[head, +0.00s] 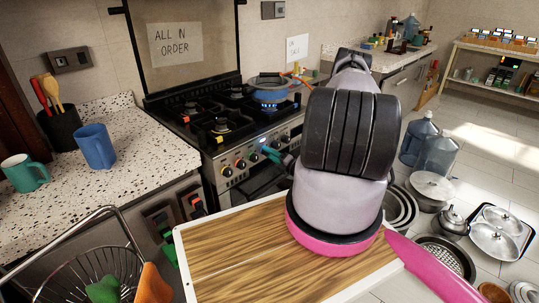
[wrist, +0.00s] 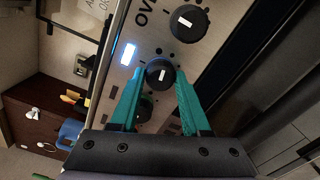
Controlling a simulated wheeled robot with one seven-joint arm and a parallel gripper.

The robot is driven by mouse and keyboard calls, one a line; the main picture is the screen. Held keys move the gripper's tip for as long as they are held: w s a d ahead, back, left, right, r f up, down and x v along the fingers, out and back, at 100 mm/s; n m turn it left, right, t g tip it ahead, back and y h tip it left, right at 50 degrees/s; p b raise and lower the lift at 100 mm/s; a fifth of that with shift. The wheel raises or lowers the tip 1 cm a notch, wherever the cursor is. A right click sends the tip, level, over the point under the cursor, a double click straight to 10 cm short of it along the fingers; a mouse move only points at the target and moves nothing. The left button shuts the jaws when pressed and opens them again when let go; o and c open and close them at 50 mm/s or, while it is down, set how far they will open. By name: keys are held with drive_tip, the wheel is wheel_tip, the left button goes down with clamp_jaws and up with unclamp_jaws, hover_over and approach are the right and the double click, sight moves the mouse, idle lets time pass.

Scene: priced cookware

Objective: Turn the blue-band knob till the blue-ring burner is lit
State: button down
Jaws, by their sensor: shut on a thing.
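My gripper (wrist: 160,80) has its two teal fingers on either side of a black knob (wrist: 160,74) with a white pointer mark, and is shut on it. The knob's band colour cannot be told in the wrist view. In the head view my gripper (head: 268,156) reaches the front panel of the stove (head: 232,148), and its fingertips partly hide the held knob.
Another black knob (wrist: 188,23) is close to the held one, and a bright blue-white panel light (wrist: 128,53) is beside it. A wooden board (head: 235,250) lies in front of the stove. Pots and lids (head: 433,186) stand on the floor at right.

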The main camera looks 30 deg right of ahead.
drive_tip(key=shift+m, duration=1.9)
drive_tip(key=shift+c, duration=1.9)
unclamp_jaws()
drive_tip(key=shift+s+d, duration=0.1)
drive_tip(key=shift+s, duration=0.05)
drive_tip(key=v, duration=1)
drive_tip(key=shift+s, duration=0.3)
drive_tip(key=shift+d, duration=0.1)
